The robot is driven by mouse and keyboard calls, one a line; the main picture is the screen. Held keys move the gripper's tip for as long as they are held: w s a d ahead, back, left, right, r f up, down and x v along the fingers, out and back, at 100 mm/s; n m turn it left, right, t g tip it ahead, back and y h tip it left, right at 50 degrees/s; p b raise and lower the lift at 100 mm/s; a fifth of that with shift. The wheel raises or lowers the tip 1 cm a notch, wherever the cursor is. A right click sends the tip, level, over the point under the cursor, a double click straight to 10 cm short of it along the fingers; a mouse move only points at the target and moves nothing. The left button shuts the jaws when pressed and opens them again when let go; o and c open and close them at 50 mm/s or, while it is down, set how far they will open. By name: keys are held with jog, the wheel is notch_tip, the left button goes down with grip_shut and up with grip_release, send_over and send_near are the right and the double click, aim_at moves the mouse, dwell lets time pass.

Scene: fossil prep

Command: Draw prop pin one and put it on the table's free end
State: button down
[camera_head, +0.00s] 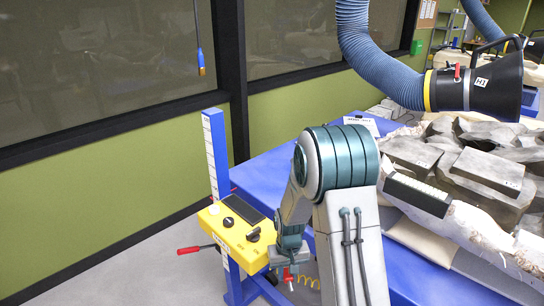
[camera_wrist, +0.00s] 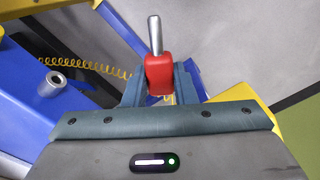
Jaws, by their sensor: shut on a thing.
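My gripper (camera_wrist: 160,80) is shut on a red-handled pin (camera_wrist: 159,70) in the wrist view. Its bare metal shaft points up in the picture, over the grey floor. In the head view my gripper (camera_head: 287,262) is low beside the yellow box, with a bit of red (camera_head: 288,277) below it. The blue table (camera_head: 265,160) has a bare strip at its left end, partly hidden by my arm. I cannot read which number the pin bears.
A yellow box (camera_head: 225,222) with a dial and a red-tipped lever (camera_head: 188,250) stands at a blue scaled post (camera_head: 215,150). A yellow coiled cord (camera_wrist: 95,65) hangs near the pin. The fossil block (camera_head: 460,165) and black hose hood (camera_head: 490,85) occupy the right.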

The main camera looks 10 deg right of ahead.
aim_at(287, 272)
notch_tip(287, 272, up, 5)
jog(key=p, duration=0.3)
jog(key=shift+f, duration=0.6)
jog(key=shift+b, duration=0.3)
